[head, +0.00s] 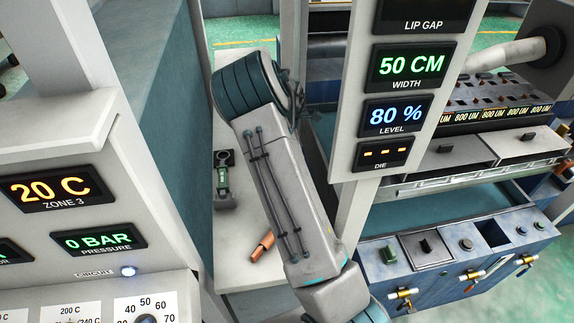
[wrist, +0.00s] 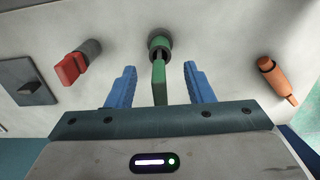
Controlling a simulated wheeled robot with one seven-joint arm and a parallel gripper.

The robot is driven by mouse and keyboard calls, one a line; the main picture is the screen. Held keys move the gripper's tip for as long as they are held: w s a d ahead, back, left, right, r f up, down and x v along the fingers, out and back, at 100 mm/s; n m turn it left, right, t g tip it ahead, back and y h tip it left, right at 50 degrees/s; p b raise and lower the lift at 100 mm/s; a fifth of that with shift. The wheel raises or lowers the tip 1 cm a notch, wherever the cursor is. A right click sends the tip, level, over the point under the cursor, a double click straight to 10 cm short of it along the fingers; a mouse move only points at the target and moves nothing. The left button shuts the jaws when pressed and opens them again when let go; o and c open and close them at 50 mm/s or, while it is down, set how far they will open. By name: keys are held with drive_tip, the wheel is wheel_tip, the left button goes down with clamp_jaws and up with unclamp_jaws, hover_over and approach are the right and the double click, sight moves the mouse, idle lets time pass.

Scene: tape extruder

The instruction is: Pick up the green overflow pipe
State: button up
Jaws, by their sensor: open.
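The green overflow pipe (wrist: 159,78) is in the middle of the wrist view, with a dark round end (wrist: 159,45) at its top. In the head view the green pipe (head: 222,181) lies on a pale surface left of my arm. My gripper (wrist: 160,72) is open in the wrist view, one blue finger on each side of the pipe. Gaps show between the pipe and both fingers. I cannot tell how deep the pipe sits between them.
A red piece (wrist: 72,67) with a grey end lies left of the green pipe, and a copper-coloured piece (wrist: 277,80) lies to the right. A dark square plate (wrist: 24,82) is at far left. In the head view a display post (head: 392,100) stands right of my arm.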

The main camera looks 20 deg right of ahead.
drive_tip(key=shift+f, duration=1.2)
clamp_jaws()
